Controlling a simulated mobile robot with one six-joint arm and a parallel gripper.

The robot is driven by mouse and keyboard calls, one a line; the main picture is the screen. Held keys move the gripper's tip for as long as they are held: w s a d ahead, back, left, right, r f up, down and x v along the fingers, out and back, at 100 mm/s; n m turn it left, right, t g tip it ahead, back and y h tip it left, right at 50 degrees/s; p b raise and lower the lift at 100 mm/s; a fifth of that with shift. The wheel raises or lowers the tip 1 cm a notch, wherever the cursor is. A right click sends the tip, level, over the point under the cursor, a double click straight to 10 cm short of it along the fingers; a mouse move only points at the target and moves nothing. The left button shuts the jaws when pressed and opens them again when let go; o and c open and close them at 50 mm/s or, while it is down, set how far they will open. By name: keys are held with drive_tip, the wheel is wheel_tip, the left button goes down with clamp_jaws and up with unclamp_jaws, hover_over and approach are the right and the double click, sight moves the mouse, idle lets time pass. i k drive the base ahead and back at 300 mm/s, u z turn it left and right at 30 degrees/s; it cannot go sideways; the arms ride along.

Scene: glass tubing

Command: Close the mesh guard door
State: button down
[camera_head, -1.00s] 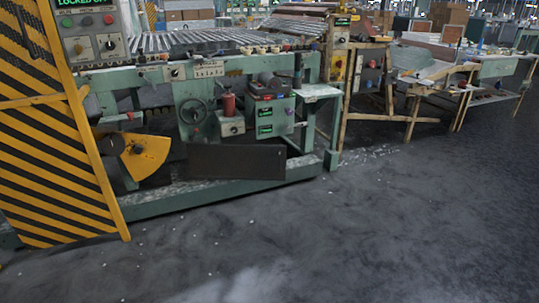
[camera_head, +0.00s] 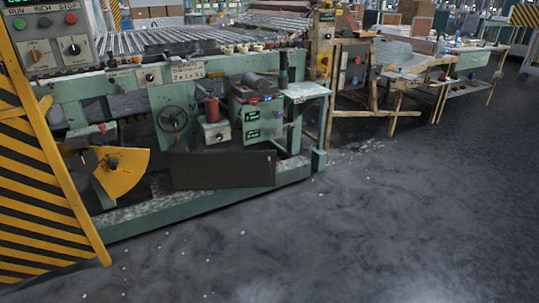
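A yellow-framed panel with black and yellow slanted stripes (camera_head: 40,215) stands at the left edge of the head view, cut off by the frame. It may be the mesh guard door; no mesh shows on it, and I cannot tell whether it is open or shut. It stands in front of the left end of a green machine (camera_head: 125,95). My gripper is not in view.
A control box with RUN, INCH and STOP buttons (camera_head: 45,40) is above the panel. A yellow fan-shaped plate (camera_head: 125,172) and a dark board (camera_head: 222,169) are low on the machine. Wooden-legged benches (camera_head: 395,115) stand beyond. The grey floor (camera_head: 380,230) is clear in front and right.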

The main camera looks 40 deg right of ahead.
sight(211, 170)
drive_tip(key=z, duration=0.1)
drive_tip(key=i, duration=1.3)
drive_tip(key=u, duration=0.45)
